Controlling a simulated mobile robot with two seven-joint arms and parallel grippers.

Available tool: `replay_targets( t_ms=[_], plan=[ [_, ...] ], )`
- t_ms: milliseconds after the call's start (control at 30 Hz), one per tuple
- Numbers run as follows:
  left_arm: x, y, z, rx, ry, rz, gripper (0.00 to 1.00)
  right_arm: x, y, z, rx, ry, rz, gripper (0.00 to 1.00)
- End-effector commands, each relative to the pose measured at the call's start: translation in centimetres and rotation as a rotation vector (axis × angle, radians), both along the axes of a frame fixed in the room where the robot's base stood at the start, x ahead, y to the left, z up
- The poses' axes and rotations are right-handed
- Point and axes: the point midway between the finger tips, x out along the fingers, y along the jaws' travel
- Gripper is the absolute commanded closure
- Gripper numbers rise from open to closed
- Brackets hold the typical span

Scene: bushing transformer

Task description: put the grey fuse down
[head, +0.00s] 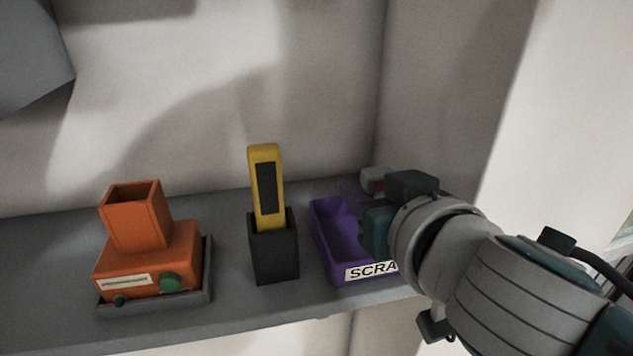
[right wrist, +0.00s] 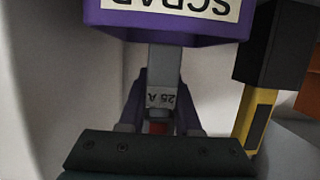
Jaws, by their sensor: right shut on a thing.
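The grey fuse (right wrist: 164,72), marked 25 A with a red part near its base, is between the fingers of my right gripper (right wrist: 160,105) in the right wrist view. The gripper is shut on it. In the head view my right gripper (head: 374,207) is at the right part of the purple SCRAP bin (head: 335,255), partly covering it. The bin's label shows upside down in the right wrist view (right wrist: 170,28), where the fuse's far end meets the bin's edge. I cannot tell whether the fuse touches the bin. My left gripper is not in view.
A yellow tool (head: 265,160) stands upright in a black holder (head: 273,262), left of the bin. Pale walls stand behind and to the right.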

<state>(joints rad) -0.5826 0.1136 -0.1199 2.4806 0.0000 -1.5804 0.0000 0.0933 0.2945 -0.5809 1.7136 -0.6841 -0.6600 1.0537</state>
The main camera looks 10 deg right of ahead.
Motion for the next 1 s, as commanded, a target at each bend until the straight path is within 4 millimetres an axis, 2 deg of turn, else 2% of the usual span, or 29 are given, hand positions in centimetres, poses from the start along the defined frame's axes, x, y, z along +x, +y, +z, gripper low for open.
replay_targets(
  t_ms=[100,200,600,633,867,1000],
  plan=[
    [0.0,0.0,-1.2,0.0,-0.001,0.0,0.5,0.0,0.0,-2.3,-0.003,0.003,0.001,1.0],
    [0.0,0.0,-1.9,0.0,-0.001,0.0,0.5,0.0,0.0,-3.7,-0.002,0.002,0.001,1.0],
    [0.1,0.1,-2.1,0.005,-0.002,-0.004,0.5,0.0,0.0,-4.3,0.0,0.001,0.001,1.0],
    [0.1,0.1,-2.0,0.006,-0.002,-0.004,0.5,0.0,0.0,-4.2,0.0,0.001,0.0,0.66],
    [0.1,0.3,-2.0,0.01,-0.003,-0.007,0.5,0.0,0.0,-4.2,-0.001,0.001,0.0,0.4],
    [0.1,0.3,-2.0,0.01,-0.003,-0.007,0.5,0.0,0.0,-4.2,-0.001,0.001,0.0,0.38]
  ],
)
